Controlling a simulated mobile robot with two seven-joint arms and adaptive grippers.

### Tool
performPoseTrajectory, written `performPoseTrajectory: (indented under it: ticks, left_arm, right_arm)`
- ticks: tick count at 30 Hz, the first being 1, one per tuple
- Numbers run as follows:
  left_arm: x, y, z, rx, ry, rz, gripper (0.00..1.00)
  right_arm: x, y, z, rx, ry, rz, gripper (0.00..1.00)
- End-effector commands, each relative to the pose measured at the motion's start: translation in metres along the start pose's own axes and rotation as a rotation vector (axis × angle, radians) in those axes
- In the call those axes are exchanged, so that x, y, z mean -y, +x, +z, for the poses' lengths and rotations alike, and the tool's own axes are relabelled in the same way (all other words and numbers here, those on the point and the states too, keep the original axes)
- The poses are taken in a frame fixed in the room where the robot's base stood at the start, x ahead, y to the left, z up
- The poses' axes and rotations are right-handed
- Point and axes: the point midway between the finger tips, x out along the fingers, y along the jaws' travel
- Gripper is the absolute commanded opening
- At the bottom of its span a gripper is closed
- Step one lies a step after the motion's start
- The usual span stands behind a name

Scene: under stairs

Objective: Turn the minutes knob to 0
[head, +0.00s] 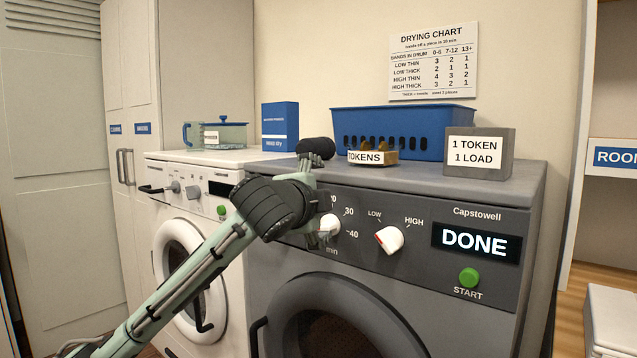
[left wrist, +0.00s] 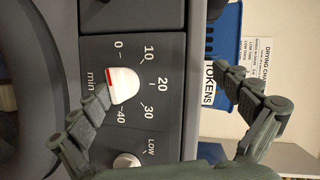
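The minutes knob (head: 329,225) is a white dial on the grey dryer's front panel, partly hidden by my left gripper (head: 303,190) in the head view. In the left wrist view, the minutes knob (left wrist: 125,85) sits inside a scale from 0 to 40. Its red stripe faces the "min" label, between 0 and 40; I cannot tell an exact setting. My left gripper's fingers are wide apart. One fingertip is at the knob's edge near the 40 side; contact is unclear. The other is off the panel toward the dryer top. My right gripper is not in view.
A heat knob (head: 389,239), a "DONE" display (head: 474,242) and a green start button (head: 469,277) are to the right. A blue basket (head: 430,125), tokens container (head: 373,157) and sign block (head: 478,154) stand on the dryer. A white washer (head: 190,186) stands left.

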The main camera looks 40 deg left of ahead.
Motion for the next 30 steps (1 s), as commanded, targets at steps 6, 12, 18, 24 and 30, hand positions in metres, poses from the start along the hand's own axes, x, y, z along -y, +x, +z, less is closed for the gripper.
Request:
performPoseTrajectory:
  ticks: [6, 12, 18, 24, 30]
  left_arm:
    - [0.012, -0.006, -0.001, -0.004, -0.005, -0.022, 0.66]
    - [0.011, -0.02, 0.0, -0.004, -0.004, -0.024, 0.58]
    - [0.009, -0.034, 0.0, -0.004, -0.003, -0.023, 0.44]
    - [0.003, -0.046, 0.001, -0.002, -0.001, -0.012, 0.31]
    - [-0.001, -0.059, 0.001, -0.002, 0.0, -0.006, 0.31]
  right_arm:
    - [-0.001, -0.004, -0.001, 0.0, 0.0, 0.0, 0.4]
    - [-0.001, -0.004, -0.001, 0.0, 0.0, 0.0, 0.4]
    - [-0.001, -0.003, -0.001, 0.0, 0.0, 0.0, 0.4]
    - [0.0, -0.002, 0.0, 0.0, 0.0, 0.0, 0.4]
    - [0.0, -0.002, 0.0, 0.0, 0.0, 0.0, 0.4]
